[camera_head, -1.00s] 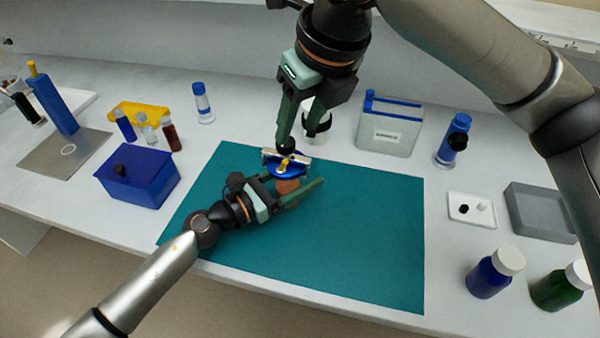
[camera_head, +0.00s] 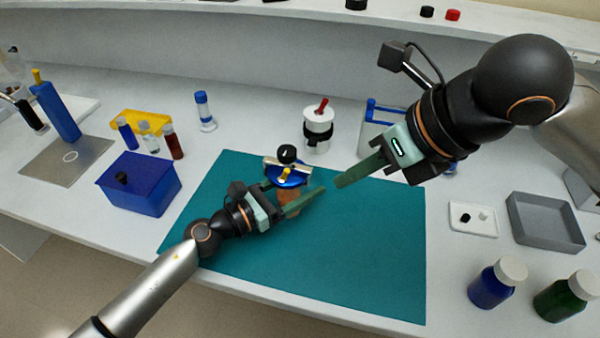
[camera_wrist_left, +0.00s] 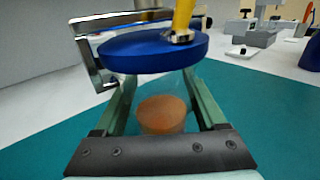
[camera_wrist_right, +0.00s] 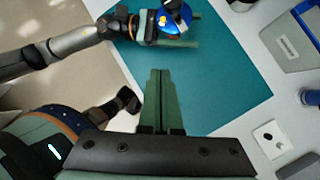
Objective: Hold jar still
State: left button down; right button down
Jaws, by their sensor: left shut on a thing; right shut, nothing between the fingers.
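The jar (camera_head: 288,197) stands on the teal mat (camera_head: 350,260). It has a blue lid with a metal clamp, a yellow part and a black knob on top, and orange-brown contents. In the left wrist view the blue lid (camera_wrist_left: 150,50) sits above the clear body with the brown contents (camera_wrist_left: 162,114). My left gripper (camera_head: 300,202) is shut on the jar, one finger on each side of its body. My right gripper (camera_head: 342,182) is shut and empty, to the right of the jar and apart from it. In the right wrist view its fingers (camera_wrist_right: 161,85) lie together.
A white jar with a red-handled top (camera_head: 318,125) stands behind the mat. A blue box (camera_head: 140,185) is at left, near several small vials. A grey tray (camera_head: 545,225), a small white tray (camera_head: 472,228) and blue and green bottles are at right. The mat's right part is clear.

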aim_at(285, 175)
jog(key=shift+w+a+f, duration=3.3)
jog(key=shift+w+f, duration=0.05)
jog(key=shift+f, duration=0.15)
